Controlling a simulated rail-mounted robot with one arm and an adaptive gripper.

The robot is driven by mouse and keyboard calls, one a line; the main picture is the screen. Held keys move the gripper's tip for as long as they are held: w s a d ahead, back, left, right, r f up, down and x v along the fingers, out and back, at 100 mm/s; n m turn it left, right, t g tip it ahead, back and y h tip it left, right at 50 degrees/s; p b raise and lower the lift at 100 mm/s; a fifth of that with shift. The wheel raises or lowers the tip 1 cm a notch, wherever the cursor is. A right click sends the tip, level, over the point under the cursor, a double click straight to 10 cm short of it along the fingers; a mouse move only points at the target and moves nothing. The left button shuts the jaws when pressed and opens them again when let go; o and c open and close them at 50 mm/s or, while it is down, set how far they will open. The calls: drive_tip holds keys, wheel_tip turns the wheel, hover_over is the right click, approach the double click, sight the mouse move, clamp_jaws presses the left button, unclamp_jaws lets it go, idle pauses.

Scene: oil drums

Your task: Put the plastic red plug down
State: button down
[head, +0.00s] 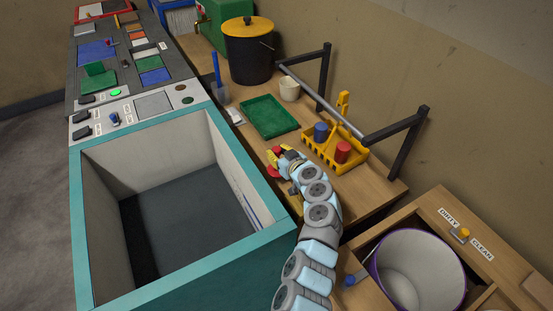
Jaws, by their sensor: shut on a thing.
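My gripper (277,165) is low over the wooden bench, between the green tray and the yellow caddy. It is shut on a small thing. Red and yellow pieces show at its fingertips, and I take the held thing to be the red plug (276,178). Its outline is hard to separate from the fingers. I cannot tell whether it touches the bench. A separate red cylinder (343,151) stands in the yellow caddy (322,153), beside a blue cylinder (321,131).
A green tray (268,117) lies on the bench, with a cream cup (289,88) and a black bin with a yellow lid (249,50) behind. A deep teal-rimmed basin (95,150) is left. A metal rail (325,100) stands right. A white bucket (420,270) is in front.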

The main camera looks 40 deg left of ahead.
drive_tip(key=shift+f+b, duration=0.55)
drive_tip(key=shift+f, duration=1.1)
drive_tip(key=shift+f, duration=0.2)
drive_tip(key=c, duration=0.9)
unclamp_jaws()
drive_tip(key=shift+r, duration=0.15)
drive_tip(key=shift+r, duration=0.15)
drive_tip(key=shift+p+v, duration=0.55)
drive_tip(key=shift+v, duration=0.45)
drive_tip(key=p+v, duration=0.2)
drive_tip(key=v, duration=0.8)
drive_tip(key=shift+p, duration=0.4)
